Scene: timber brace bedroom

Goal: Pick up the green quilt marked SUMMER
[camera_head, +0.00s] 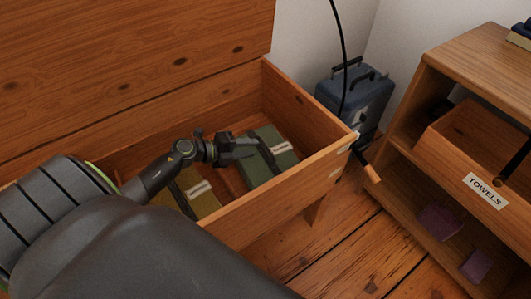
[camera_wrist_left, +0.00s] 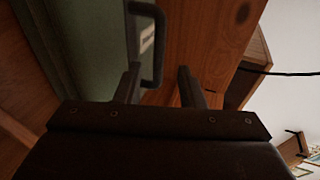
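The green quilt (camera_head: 264,168) lies folded in the open wooden chest (camera_head: 300,183), toward its right end. It has a dark strap with a handle and a white label (camera_head: 282,147) too small to read. In the left wrist view the green quilt (camera_wrist_left: 90,45) fills the upper left, with its dark handle (camera_wrist_left: 160,45) standing beside the label. My left gripper (camera_head: 252,146) is over the quilt's left part. In the wrist view its fingers (camera_wrist_left: 160,76) are apart, and the handle's near end shows between them; whether they touch it is unclear. My right gripper is not in view.
An olive-yellow bundle (camera_head: 201,204) with a dark strap lies left of the green quilt, partly behind my arm. The chest walls surround both. A blue case (camera_head: 352,100) stands behind the chest. A wooden shelf with a TOWELS bin (camera_head: 463,165) stands at the right.

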